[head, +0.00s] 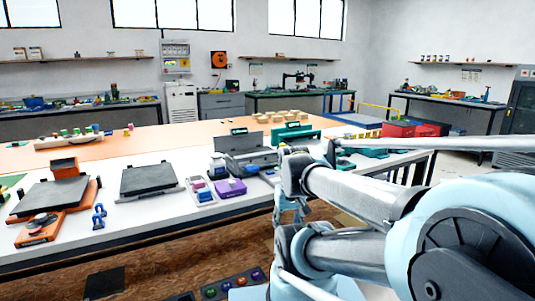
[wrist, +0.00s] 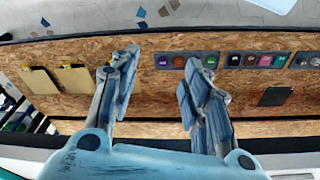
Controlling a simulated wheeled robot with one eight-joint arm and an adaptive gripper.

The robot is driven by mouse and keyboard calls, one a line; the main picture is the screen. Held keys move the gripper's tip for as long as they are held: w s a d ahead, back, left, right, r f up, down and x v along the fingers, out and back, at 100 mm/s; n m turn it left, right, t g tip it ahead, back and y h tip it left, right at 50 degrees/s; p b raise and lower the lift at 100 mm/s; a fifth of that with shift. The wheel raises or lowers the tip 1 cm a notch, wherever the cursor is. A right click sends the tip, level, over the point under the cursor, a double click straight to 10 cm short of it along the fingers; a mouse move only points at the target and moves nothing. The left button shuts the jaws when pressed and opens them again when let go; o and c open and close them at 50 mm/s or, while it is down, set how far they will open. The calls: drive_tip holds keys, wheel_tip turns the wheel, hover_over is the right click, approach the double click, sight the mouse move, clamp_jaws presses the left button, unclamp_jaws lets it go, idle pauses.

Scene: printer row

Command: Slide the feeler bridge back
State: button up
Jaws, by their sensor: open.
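I cannot single out the feeler bridge with certainty. On the white bench stand several machines: one with a dark flat plate on an orange base (head: 50,198) at the left, a dark flat plate on a pale base (head: 148,180) in the middle, and a grey boxy machine with a green display (head: 245,150). A green bar-like unit (head: 293,134) stands behind to the right. My gripper (wrist: 157,66) is open and empty in the wrist view, its two fingers well apart. In the head view it hangs by the bench's front edge, partly hidden by my arm.
A small tray (head: 200,191) and a purple box (head: 230,188) sit near the front edge. Blue clips (head: 99,215) lie further left. Below is a wooden board (wrist: 150,90) with coloured round pieces (wrist: 211,61). Red bins (head: 398,129) stand at the right.

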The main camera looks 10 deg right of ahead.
drive_tip(key=w+r+n, duration=0.1)
drive_tip(key=w+r, duration=0.6)
drive_tip(key=r, duration=0.4)
wheel_tip(320, 180, up, 24)
drive_tip(key=f+n+g, duration=0.1)
drive_tip(key=n+g, duration=0.1)
drive_tip(key=n, duration=0.3)
hover_over(283, 144)
wheel_tip(283, 144, down, 17)
drive_tip(key=shift+w+r, duration=0.1)
drive_tip(key=shift+w, duration=0.05)
clamp_jaws()
